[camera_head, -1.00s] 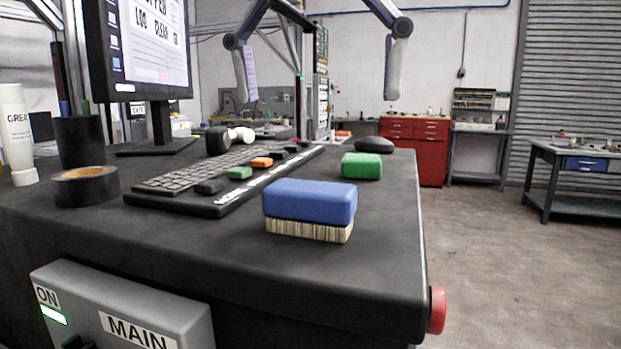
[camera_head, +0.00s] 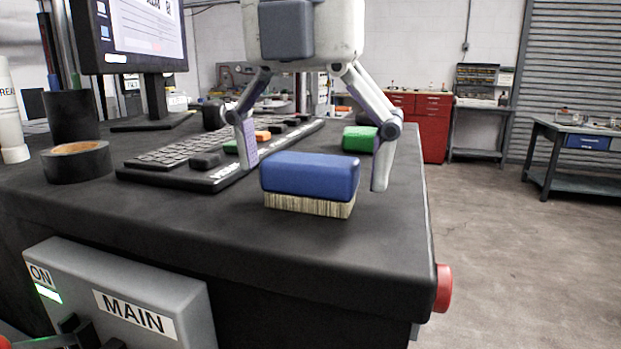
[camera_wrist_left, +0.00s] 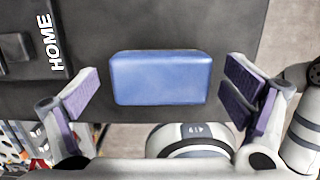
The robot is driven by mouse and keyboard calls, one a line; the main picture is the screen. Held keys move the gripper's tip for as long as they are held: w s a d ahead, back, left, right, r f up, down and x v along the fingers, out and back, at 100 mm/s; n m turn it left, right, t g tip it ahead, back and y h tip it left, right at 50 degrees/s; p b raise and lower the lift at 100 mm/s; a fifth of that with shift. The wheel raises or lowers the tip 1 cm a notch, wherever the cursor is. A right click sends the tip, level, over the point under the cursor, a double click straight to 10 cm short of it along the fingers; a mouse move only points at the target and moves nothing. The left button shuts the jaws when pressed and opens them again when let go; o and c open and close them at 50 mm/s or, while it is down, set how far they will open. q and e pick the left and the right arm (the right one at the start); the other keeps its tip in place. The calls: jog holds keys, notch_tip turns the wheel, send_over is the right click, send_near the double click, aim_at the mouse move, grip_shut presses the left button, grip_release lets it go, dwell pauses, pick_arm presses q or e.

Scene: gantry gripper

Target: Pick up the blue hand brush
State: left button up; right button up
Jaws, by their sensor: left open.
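The blue hand brush (camera_head: 310,176) lies bristles down on the dark bench top, near its front right part. Its pale bristles show below the blue block. My left gripper (camera_head: 315,170) is open, its two fingers spread to the left and right of the brush, coming down from above. In the left wrist view, the brush's blue top (camera_wrist_left: 161,77) sits between the spread fingers of my left gripper (camera_wrist_left: 160,92), with gaps on both sides. I see no contact. My right gripper is not in view.
A green block (camera_head: 359,139) stands just behind the brush, partly behind a finger. A red button (camera_head: 443,288) juts from the bench's right side. Bench top in front of the brush is clear.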

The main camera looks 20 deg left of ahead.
pick_arm(q)
jog(key=c, duration=1.3)
